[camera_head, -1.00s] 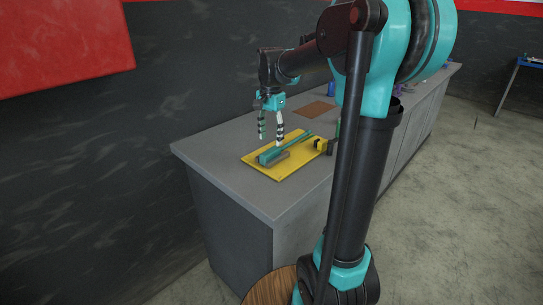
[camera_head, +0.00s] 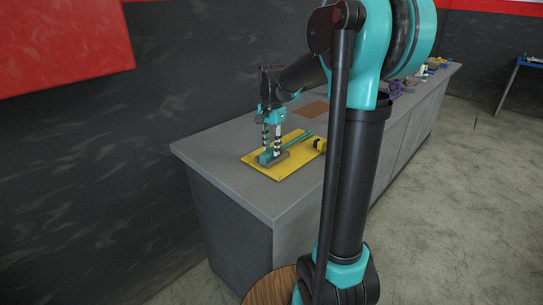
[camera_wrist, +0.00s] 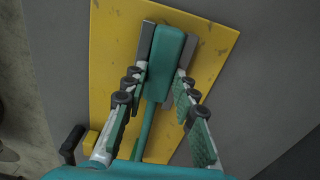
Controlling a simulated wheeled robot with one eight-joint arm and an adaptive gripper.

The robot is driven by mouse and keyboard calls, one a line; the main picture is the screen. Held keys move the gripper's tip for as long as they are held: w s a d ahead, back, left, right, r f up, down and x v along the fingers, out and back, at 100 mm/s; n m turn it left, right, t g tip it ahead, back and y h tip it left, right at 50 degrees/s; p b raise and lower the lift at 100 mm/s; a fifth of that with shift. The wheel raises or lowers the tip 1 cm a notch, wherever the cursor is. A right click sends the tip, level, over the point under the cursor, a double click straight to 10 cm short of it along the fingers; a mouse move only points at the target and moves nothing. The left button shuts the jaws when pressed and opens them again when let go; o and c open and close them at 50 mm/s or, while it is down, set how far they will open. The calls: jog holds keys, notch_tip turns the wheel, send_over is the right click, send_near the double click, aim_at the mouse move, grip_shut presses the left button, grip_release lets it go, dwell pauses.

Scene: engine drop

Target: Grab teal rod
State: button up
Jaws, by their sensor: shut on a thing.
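The teal rod (camera_wrist: 167,55) has a thick block-like end and a thin shaft. It lies on a yellow board (camera_head: 262,164), between two grey side pieces (camera_wrist: 145,41) of a holder. In the head view the rod's thin part (camera_head: 299,139) runs off toward the back right. My gripper (camera_head: 271,157) points down over the thick end. The far part of the shaft is hidden under my gripper in the wrist view.
The yellow board rests on a grey workbench (camera_head: 222,149). A small yellow-and-black piece (camera_head: 319,145) stands at the board's right edge. A brown square (camera_head: 311,109) lies behind the board. Several items, one purple (camera_head: 396,88), stand farther along the bench.

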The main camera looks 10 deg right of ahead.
grip_shut()
jog(key=shift+r, duration=0.1)
